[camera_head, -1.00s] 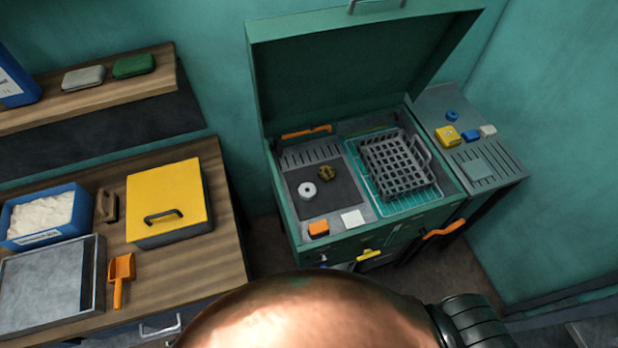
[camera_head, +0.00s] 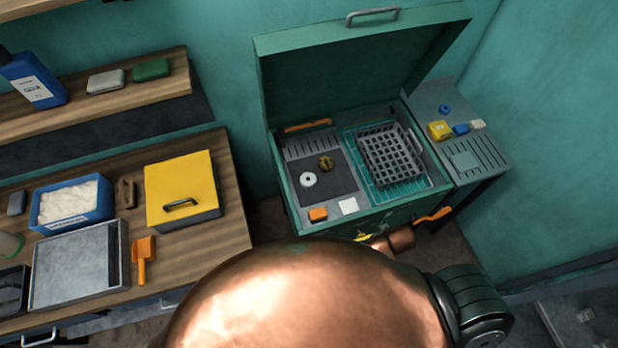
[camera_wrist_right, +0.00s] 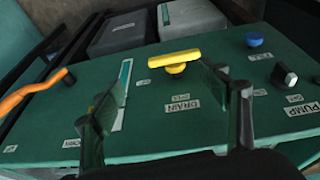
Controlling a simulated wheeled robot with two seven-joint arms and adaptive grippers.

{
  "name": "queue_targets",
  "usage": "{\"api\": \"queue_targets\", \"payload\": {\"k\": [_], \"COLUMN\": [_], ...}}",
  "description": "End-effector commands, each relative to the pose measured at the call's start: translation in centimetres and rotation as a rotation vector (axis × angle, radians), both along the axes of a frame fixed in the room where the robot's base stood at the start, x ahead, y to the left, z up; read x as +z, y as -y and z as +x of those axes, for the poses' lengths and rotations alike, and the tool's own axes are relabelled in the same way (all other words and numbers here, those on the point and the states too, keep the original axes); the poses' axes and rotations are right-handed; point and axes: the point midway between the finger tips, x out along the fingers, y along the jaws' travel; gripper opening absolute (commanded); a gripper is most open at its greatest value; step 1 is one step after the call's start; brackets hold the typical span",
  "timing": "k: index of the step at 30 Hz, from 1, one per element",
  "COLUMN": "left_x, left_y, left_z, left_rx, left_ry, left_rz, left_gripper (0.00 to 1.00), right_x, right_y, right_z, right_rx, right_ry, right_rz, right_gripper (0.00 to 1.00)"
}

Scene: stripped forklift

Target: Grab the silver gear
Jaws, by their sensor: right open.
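The silver gear (camera_head: 308,179), a small pale ring with a dark hole, lies on the dark mat in the left part of the open green parts washer (camera_head: 290,205). A brass gear (camera_head: 326,163) lies just behind it to the right. My right gripper (camera_wrist_right: 165,112) is open and empty in the right wrist view, in front of the washer's front panel with the yellow drain handle (camera_wrist_right: 175,59) beyond its fingers. The gear is not seen in that view. In the head view my copper arm hides the right gripper. My left gripper is not in view.
A grey basket (camera_head: 390,155) sits in the washer's right part. An orange block (camera_head: 318,214) and a white block (camera_head: 348,206) lie near its front rim. An orange lever (camera_head: 433,214) sticks out at the front right. The raised lid (camera_head: 360,75) stands behind.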

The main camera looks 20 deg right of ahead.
Motion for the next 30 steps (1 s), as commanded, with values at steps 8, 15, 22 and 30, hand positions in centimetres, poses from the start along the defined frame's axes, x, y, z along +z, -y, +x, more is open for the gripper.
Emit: {"api": "queue_targets", "payload": {"k": [8, 15, 22, 30], "left_x": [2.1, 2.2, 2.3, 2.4], "left_y": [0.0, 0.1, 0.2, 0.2], "left_z": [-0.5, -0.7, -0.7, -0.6], "left_rx": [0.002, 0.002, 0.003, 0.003], "left_ry": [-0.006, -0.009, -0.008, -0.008], "left_rz": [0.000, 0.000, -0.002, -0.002], "left_gripper": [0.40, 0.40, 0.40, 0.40], "right_x": [9.3, 10.2, 9.7, 8.4], "right_y": [-3.2, -8.6, -13.7, -17.9], "right_z": [3.4, 8.6, 13.4, 21.1], "right_rx": [0.106, 0.285, 0.466, 0.719], "right_ry": [0.074, 0.119, 0.142, 0.114], "right_rz": [0.040, 0.101, 0.144, 0.146], "right_gripper": [0.69, 0.69, 0.69, 0.69]}}
